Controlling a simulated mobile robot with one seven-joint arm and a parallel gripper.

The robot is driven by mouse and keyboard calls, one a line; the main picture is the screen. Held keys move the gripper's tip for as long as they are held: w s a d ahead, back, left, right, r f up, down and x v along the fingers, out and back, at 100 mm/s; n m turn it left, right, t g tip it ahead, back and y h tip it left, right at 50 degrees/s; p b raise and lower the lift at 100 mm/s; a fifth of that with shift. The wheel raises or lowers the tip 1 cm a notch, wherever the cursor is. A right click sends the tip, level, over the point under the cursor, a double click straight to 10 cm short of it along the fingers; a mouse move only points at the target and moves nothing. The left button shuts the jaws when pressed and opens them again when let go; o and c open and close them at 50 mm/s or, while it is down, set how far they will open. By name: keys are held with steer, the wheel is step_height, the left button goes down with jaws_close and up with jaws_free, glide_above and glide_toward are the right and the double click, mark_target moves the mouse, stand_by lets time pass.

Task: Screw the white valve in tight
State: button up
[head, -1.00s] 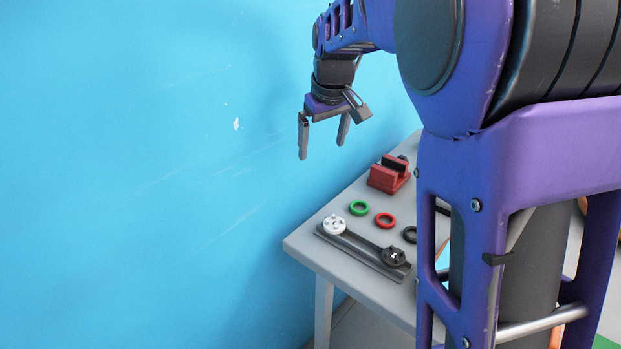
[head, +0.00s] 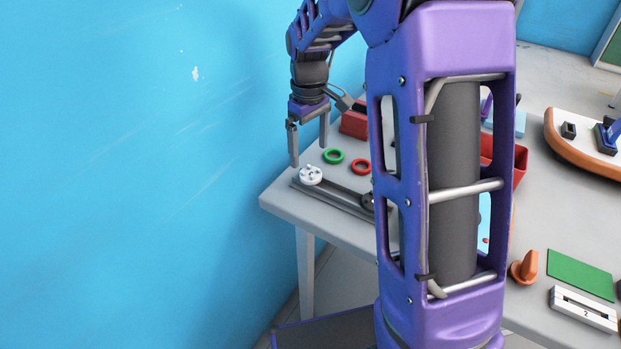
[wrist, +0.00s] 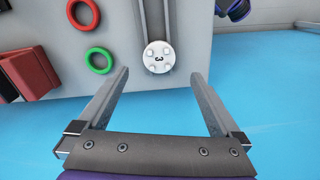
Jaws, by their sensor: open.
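The white valve (head: 311,174) is a round knob with small raised studs, at the left end of a dark grey rail (head: 345,194) on the grey table. In the wrist view the white valve (wrist: 158,57) lies ahead of and between the fingers, with no finger touching it. My gripper (head: 309,156) is open and empty, pointing down above the table's left edge near the valve. Both fingers of my gripper (wrist: 160,74) show apart in the wrist view. How tightly the valve sits cannot be told. A black valve (head: 368,201) at the rail's other end is partly hidden by my arm.
A green ring (head: 333,156) and a red ring (head: 361,166) lie beside the rail. A red block-like fixture (head: 354,122) stands behind them. A blue wall is close on the left. At right are an orange-edged board (head: 570,140) and a green sheet (head: 580,275).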

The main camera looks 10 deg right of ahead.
mark_target(311, 174)
step_height(311, 174, down, 7)
steer(key=shift+s+d+r+b, duration=0.1)
steer(key=shift+d+b, duration=0.05)
steer(key=shift+b, duration=0.5)
steer(key=c, duration=1.4)
